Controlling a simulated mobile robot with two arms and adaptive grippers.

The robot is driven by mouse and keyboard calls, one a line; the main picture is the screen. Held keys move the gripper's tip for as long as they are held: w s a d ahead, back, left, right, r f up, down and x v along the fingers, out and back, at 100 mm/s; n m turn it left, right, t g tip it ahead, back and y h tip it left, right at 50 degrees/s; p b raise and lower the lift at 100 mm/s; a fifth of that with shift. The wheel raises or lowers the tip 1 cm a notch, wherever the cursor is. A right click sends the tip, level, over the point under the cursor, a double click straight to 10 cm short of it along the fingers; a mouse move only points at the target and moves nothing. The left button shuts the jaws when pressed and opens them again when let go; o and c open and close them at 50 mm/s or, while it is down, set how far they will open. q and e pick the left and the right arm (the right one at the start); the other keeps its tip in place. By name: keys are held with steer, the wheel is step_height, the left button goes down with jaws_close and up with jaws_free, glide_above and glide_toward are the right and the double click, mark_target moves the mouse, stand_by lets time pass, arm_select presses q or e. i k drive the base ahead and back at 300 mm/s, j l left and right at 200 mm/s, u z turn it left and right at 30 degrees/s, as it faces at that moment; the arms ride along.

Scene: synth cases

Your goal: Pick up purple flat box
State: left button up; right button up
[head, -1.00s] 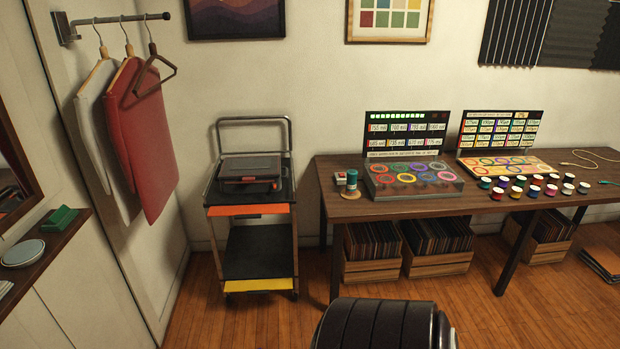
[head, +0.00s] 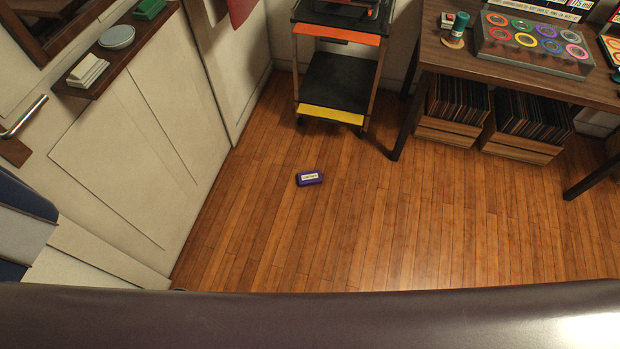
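A small purple flat box (head: 310,178) with a white label lies on the wooden floor in the head view, left of centre. It lies in the open, in front of the cart and apart from it. Neither of my grippers shows in the head view. A dark, smooth curved surface fills the bottom edge of the view and hides the floor nearest to me.
A cart (head: 330,113) with orange and yellow edges stands behind the box. A wooden table (head: 460,65) is at the right, with record crates (head: 447,133) under it. A wall with a shelf (head: 130,57) bounds the left. The floor around the box is clear.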

mark_target(307, 178)
steer(key=i+j+z, duration=0.35)
steer(key=i, duration=0.2)
steer(key=i+j+z, duration=0.7)
steer(key=i+j, duration=0.3)
steer(key=j, duration=0.1)
